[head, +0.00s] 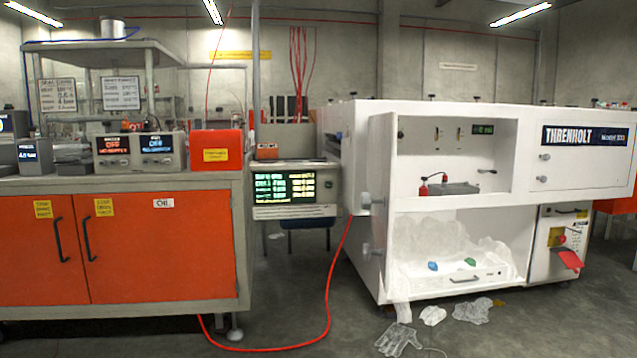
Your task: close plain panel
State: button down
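The white THRENHOLT machine (420,203) stands at the right with its upper and lower bays open. A plain white panel (378,250) shows at the left edge of the lower bay, seen nearly edge-on and swung out, with grey knobs (366,198) on its left side. Whether the upper bay's left edge holds a separate panel, I cannot tell. A labelled white panel (585,165) at the upper right sits flush and closed. My gripper is not in view.
Clear film gloves (398,339) lie on the floor before the machine. Crumpled film (450,240) fills the lower bay and hangs over its front left. A red hose (328,310) crosses the floor. An orange cabinet (150,250) stands left; open floor lies between.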

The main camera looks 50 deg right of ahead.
aim_at(382, 137)
jog(key=u, duration=1.4)
jog(key=i, duration=0.8)
jog(key=z, duration=1.6)
